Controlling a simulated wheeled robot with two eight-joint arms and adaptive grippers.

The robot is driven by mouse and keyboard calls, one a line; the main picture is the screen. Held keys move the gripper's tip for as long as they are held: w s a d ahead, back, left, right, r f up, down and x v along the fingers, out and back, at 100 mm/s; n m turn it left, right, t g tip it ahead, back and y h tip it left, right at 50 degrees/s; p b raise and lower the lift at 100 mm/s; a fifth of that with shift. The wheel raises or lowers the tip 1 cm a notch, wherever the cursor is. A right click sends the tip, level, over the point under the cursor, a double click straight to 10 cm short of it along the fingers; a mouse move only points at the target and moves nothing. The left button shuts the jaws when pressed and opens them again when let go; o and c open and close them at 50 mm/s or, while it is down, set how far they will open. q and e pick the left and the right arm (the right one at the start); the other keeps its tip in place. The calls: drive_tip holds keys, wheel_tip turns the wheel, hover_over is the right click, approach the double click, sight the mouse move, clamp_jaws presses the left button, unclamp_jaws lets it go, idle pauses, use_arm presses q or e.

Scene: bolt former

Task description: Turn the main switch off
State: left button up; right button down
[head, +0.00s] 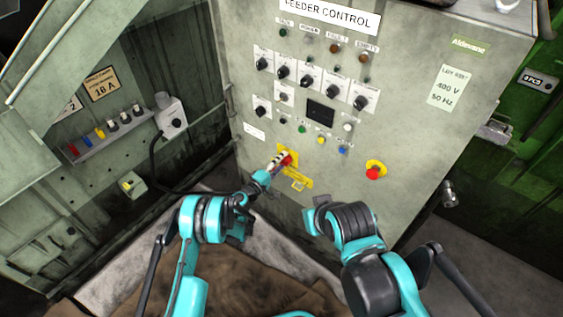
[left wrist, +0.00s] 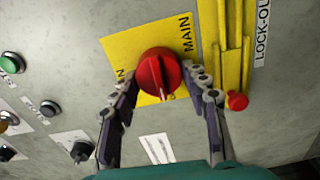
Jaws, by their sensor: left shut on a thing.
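The main switch is a red rotary knob (left wrist: 159,74) on a yellow plate (left wrist: 115,50) marked MAIN, seen close in the left wrist view. In the head view the red knob (head: 286,159) is low on the grey FEEDER CONTROL cabinet, partly hidden by my gripper. My left gripper (left wrist: 160,88) has one finger on each side of the knob and is shut on it. In the head view my left gripper (head: 275,166) reaches the knob from the lower left. A pale mark shows on the knob's lower edge.
A yellow lock-out bracket (left wrist: 229,50) with a red peg (left wrist: 237,100) sits right beside the switch plate. A red emergency button (head: 373,173) on yellow is farther right. Selector knobs (head: 309,83), lamps and a dark display (head: 320,112) fill the panel above.

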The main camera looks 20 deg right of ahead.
use_arm(q)
drive_tip(key=shift+n, duration=0.4)
drive_tip(key=o, duration=1.1)
drive_tip(key=shift+o, duration=0.2)
